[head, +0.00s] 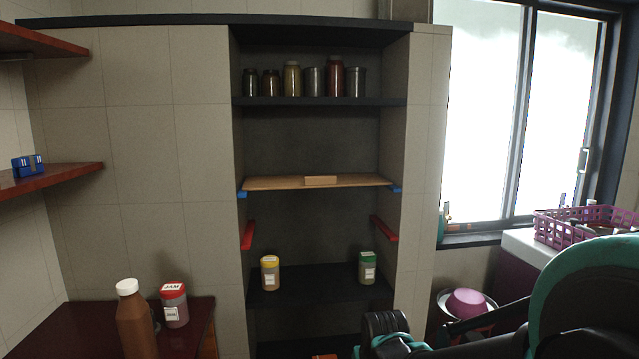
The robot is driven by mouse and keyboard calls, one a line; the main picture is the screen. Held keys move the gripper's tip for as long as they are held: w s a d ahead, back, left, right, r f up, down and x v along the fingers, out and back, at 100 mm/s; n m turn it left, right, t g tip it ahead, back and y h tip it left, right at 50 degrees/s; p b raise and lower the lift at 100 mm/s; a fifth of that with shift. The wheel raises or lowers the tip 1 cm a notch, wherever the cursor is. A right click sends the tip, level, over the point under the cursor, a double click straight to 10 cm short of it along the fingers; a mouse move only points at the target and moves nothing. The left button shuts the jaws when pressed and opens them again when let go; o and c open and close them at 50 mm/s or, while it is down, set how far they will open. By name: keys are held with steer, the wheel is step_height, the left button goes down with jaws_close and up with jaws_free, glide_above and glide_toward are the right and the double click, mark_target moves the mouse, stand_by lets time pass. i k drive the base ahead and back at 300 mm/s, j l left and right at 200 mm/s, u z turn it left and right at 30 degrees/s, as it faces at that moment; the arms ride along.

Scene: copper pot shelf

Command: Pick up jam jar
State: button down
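The jam jar (175,308) stands upright on the dark red counter (192,340) at the lower left in the head view. It has a red lid, a white label reading JAM on top and another label on its side. A brown bottle with a white cap (134,322) stands close to its left and slightly in front. Black and teal parts of my arm fill the lower right, well to the right of the jar. No gripper fingers can be made out. Nothing hides the jar's lid or front.
A tall dark shelf niche (290,140) holds several jars on top, a wooden board (270,183) midway, and a yellow-lidded jar (270,273) and green-lidded jar (367,268) lower down. A red shelf (70,175) overhangs at left. A purple basket (570,228) stands at right.

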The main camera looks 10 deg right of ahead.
mark_target(174, 310)
steer(key=i+l, duration=0.3)
steer(key=l, duration=0.15)
steer(key=i+l, duration=0.3)
steer(key=l+u, duration=0.15)
steer(key=u, duration=0.3)
steer(key=i+l+u, duration=0.1)
steer(key=u, duration=0.35)
steer(key=l+u, duration=0.25)
steer(key=u, duration=0.2)
